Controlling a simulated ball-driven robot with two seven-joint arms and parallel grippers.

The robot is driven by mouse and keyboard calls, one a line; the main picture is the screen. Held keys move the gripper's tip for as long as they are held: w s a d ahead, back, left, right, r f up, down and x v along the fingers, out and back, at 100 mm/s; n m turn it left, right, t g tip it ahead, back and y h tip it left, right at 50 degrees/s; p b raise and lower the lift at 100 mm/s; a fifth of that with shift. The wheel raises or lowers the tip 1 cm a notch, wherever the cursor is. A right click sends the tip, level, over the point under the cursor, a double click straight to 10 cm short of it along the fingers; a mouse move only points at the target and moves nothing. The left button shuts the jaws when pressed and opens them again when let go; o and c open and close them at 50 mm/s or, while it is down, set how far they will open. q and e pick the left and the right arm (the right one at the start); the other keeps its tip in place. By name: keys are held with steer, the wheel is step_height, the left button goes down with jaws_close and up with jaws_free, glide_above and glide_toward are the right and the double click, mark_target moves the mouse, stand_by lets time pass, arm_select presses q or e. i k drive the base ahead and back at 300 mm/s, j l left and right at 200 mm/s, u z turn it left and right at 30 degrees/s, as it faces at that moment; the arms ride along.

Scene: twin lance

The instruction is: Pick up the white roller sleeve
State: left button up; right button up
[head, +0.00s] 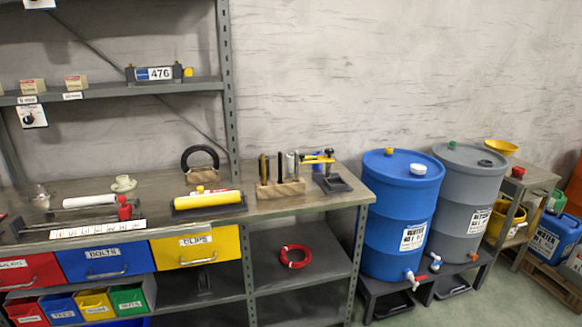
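A white roller sleeve (90,201) lies on its side on the workbench (300,200) at the left of the head view. Its right end is close to a small red and dark item (127,208); I cannot tell whether they touch. Neither of my grippers shows in this view.
A yellow roller (208,199) lies on a dark tray to the right. A white cup (123,183) stands behind the sleeve, and a white labelled strip (98,229) lies in front. A wooden block with upright tools (280,187) stands further right. Shelf posts rise behind the bench.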

mark_target(290, 158)
steer(key=i+j, duration=0.1)
steer(key=i, duration=0.4)
steer(key=i+j, duration=0.1)
steer(key=i, duration=0.35)
